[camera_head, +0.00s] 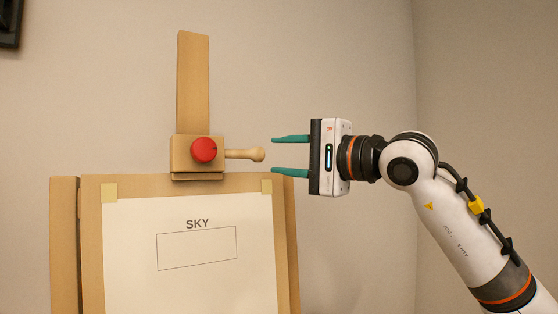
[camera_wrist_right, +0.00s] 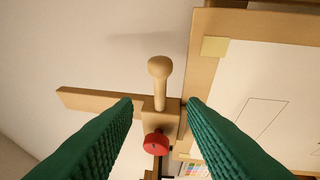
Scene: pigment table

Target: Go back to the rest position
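My right gripper (camera_head: 290,156) is open and empty, its two teal fingers pointing left in the head view. The tips are just right of a wooden handle (camera_head: 245,154) and apart from it. The handle sticks out to the right from a wooden block (camera_head: 183,153) with a red knob (camera_head: 204,150) on an easel's upright post (camera_head: 193,80). In the right wrist view the handle (camera_wrist_right: 160,78) and the red knob (camera_wrist_right: 156,144) lie between the open teal fingers (camera_wrist_right: 160,110). My left gripper is not in view.
Below the block, a board (camera_head: 90,240) holds a white sheet (camera_head: 150,290) marked "SKY" above an empty box, with tape at its upper corners. A plain wall (camera_head: 330,60) is behind. The room right of the easel is clear apart from my arm.

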